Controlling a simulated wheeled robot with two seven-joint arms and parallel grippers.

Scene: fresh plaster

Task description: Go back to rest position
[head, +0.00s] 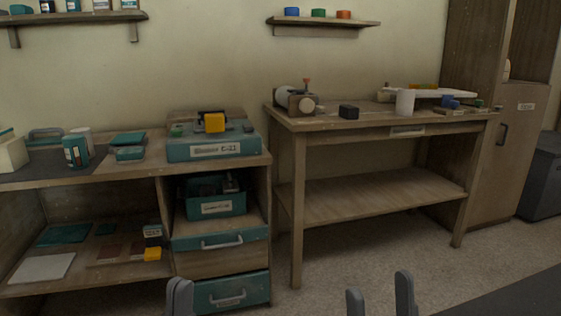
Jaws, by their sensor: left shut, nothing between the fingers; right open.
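My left gripper (180,292) shows at the bottom edge of the head view, left of the middle. Its fingers are together with nothing between them. My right gripper (380,295) shows at the bottom edge, right of the middle. Its two fingers stand apart, with an empty gap between them. Only the upper parts of both grippers show; the arms are out of the picture. Both grippers appear in front of the furniture and touch nothing that I can see.
A wooden workbench (380,195) with a lower shelf stands at the right. A cabinet (200,265) with teal drawers and a cluttered top stands at the left. A tall wooden cupboard (485,165) stands at the far right. Bare floor (385,265) shows before the workbench.

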